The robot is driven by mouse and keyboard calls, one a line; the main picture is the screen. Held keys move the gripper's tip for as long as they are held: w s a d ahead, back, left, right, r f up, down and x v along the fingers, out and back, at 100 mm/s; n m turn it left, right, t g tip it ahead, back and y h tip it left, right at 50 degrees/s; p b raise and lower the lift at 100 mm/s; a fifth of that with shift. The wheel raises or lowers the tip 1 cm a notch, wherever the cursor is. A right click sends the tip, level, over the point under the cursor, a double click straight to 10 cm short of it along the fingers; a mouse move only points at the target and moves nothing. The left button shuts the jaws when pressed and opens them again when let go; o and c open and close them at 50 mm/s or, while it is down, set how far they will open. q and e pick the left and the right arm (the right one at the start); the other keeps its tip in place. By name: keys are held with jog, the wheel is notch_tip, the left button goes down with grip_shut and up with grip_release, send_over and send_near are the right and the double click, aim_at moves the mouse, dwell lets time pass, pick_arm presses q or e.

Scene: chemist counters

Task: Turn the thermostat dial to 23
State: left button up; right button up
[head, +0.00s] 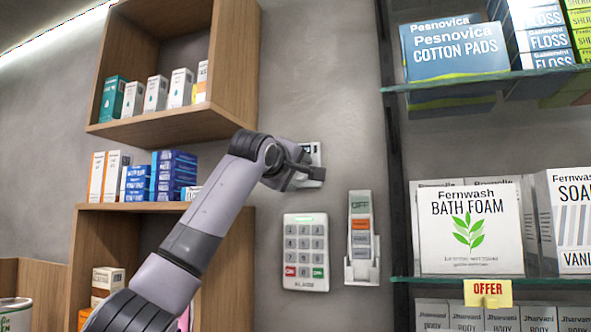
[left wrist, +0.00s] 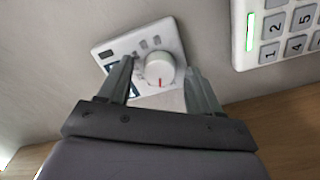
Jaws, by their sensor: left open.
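The thermostat (head: 315,153) is a small white panel on the grey wall, mostly hidden behind my left gripper in the head view. In the left wrist view the thermostat panel (left wrist: 113,48) shows a dark display, small buttons and a round white dial (left wrist: 159,68) with a red mark at its lower edge. My left gripper (head: 305,172) is at the panel. In the left wrist view its two fingers (left wrist: 160,80) are apart, one on each side of the dial, with visible gaps. The number on the display cannot be read. My right gripper is not in view.
A white keypad (head: 305,252) is on the wall below the thermostat, with a remote-like handset in a holder (head: 361,240) to its right. Wooden shelves with boxes (head: 160,120) are at the left. Glass shelves with bath foam boxes (head: 466,228) are at the right.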

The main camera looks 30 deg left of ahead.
pick_arm(q)
jog(key=c, duration=1)
jog(key=shift+c, duration=0.2)
jog(key=shift+m, duration=0.5)
jog(key=m, duration=0.3)
jog(key=shift+m, duration=0.4)
jog(key=m, duration=0.4)
jog(key=shift+m, duration=0.3)
jog(key=m, duration=0.4)
jog(key=shift+m, duration=2.2)
